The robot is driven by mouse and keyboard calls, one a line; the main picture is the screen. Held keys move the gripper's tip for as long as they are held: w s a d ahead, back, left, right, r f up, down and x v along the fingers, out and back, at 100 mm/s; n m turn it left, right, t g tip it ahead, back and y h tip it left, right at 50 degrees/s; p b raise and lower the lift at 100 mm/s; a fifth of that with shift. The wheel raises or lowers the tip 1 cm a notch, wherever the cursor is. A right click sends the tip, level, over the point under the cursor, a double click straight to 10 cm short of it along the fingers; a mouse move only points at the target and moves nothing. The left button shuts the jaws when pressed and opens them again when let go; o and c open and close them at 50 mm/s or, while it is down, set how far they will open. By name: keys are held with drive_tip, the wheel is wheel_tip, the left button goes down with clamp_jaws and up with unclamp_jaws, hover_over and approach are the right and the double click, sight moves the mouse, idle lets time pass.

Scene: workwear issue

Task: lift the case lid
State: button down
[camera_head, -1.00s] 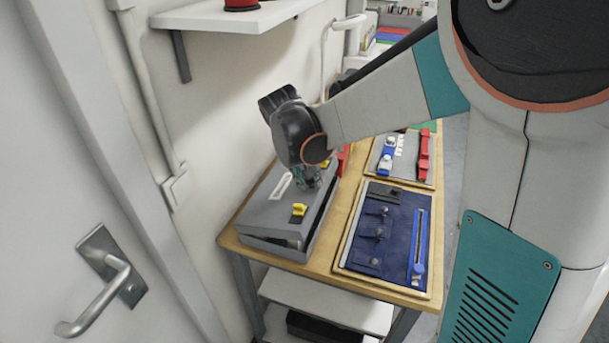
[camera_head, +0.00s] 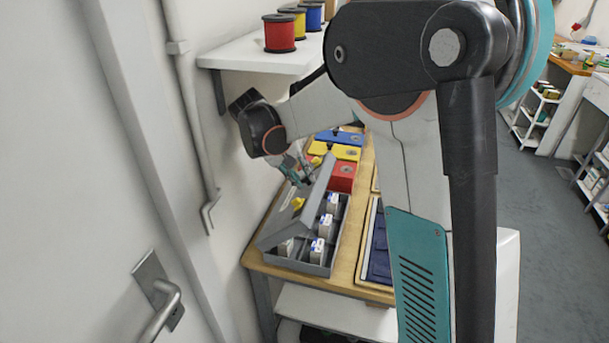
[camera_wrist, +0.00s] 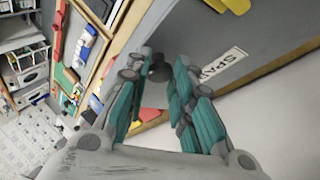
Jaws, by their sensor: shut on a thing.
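The grey case (camera_head: 331,262) stands on the wooden table by the wall. Its lid (camera_head: 272,234) is tilted up and partly open, with the right side raised. The lid carries a yellow latch (camera_head: 297,203) and a white label, which shows in the wrist view (camera_wrist: 222,65) with letters on it. My gripper (camera_head: 304,178) is at the lid's upper face, shut on a dark knob (camera_wrist: 158,72) there. The open side shows several white and blue boxes (camera_head: 326,225) in the case's compartments.
Red (camera_head: 342,178), yellow (camera_head: 335,152) and blue bins stand behind the case. A tray with a dark blue mat (camera_head: 379,258) lies to the right. A wall shelf (camera_head: 270,58) with spools hangs above. A door handle (camera_head: 160,290) is at left.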

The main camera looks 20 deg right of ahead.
drive_tip(key=shift+a+f, duration=0.2)
drive_tip(key=shift+a, duration=0.05)
